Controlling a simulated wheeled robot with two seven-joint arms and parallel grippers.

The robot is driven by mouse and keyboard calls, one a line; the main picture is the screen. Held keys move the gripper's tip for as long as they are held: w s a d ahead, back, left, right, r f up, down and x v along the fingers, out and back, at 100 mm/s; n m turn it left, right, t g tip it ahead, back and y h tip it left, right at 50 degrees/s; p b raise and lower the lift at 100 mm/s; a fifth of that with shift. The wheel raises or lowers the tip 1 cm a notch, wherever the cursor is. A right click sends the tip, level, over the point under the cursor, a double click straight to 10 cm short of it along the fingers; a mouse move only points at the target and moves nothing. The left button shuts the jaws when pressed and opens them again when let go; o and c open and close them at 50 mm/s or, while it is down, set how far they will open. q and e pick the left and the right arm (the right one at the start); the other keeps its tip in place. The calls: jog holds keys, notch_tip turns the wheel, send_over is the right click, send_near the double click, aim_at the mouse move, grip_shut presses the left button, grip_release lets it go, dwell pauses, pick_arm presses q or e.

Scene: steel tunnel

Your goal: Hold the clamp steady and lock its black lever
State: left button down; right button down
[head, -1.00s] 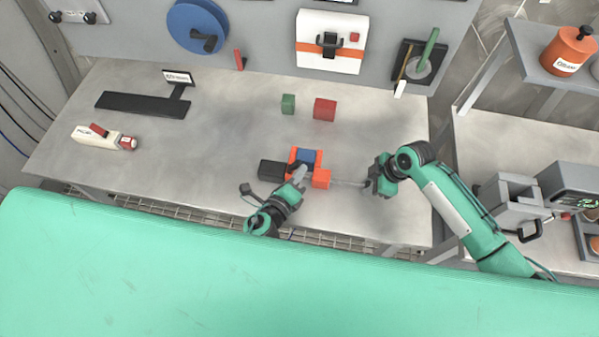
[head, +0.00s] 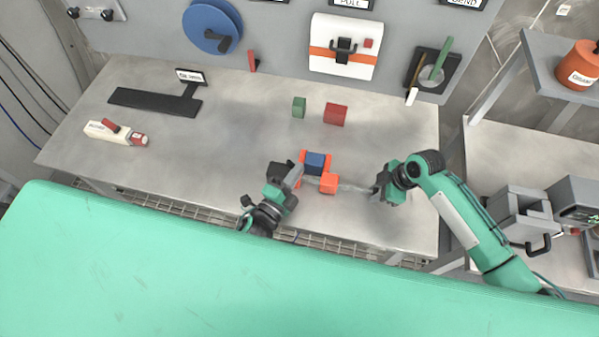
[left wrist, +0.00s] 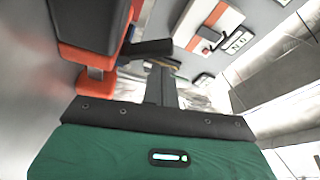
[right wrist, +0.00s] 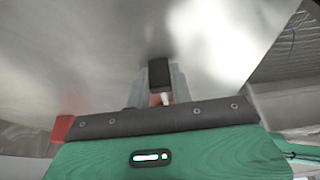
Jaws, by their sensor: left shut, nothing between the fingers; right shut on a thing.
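The clamp lies near the front edge of the steel bench, with an orange body (head: 329,184) and a blue block (head: 315,162). A dark part (head: 281,168) at its left end is partly covered by my left gripper; I cannot tell whether it is the lever. My left gripper (head: 297,172) is shut and empty beside the clamp. The left wrist view shows the clamp's orange and dark parts (left wrist: 97,58) close to its fingers. My right gripper (head: 345,187) reaches in from the right, shut on the clamp's right side. The right wrist view shows a dark piece (right wrist: 159,73) at its fingers.
A green block (head: 299,107) and a red block (head: 335,114) stand behind the clamp. A white tool with red parts (head: 115,132) and a black stand (head: 155,103) are to the left. The bench between them is bare. A green edge fills the foreground.

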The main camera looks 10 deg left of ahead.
pick_arm(q)
jog(key=v, duration=0.6)
jog(key=f+v, duration=0.1)
jog(key=v, duration=0.3)
jog(key=shift+d+f, duration=0.1)
jog(key=shift+d, duration=0.2)
pick_arm(e)
jog(key=c, duration=1.2)
grip_release()
jog(key=shift+o, duration=0.2)
